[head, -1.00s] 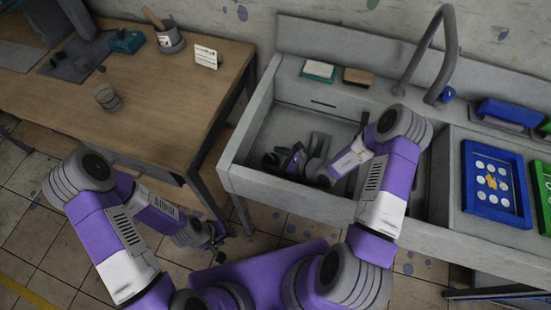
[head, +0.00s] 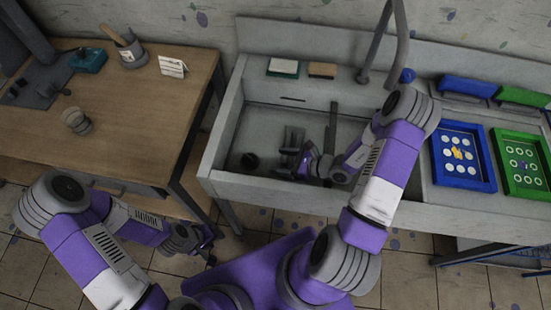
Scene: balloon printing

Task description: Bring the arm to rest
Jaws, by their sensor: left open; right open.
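My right arm reaches over the front wall of the grey sink (head: 262,113). My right gripper (head: 293,163) is down inside the basin, open, beside a dark grey upright object (head: 292,138). Whether it touches that object I cannot tell. My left gripper (head: 207,247) hangs low in front of the table and sink, above the tiled floor. It is small and dark in the view, open, with nothing seen in it.
The wooden table (head: 130,120) at the left holds a glass (head: 76,121), a tool cup (head: 131,52) and a white card (head: 172,66). A blue frame (head: 463,157) and a green frame (head: 522,163) lie right of the sink. The faucet (head: 388,45) rises behind my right arm.

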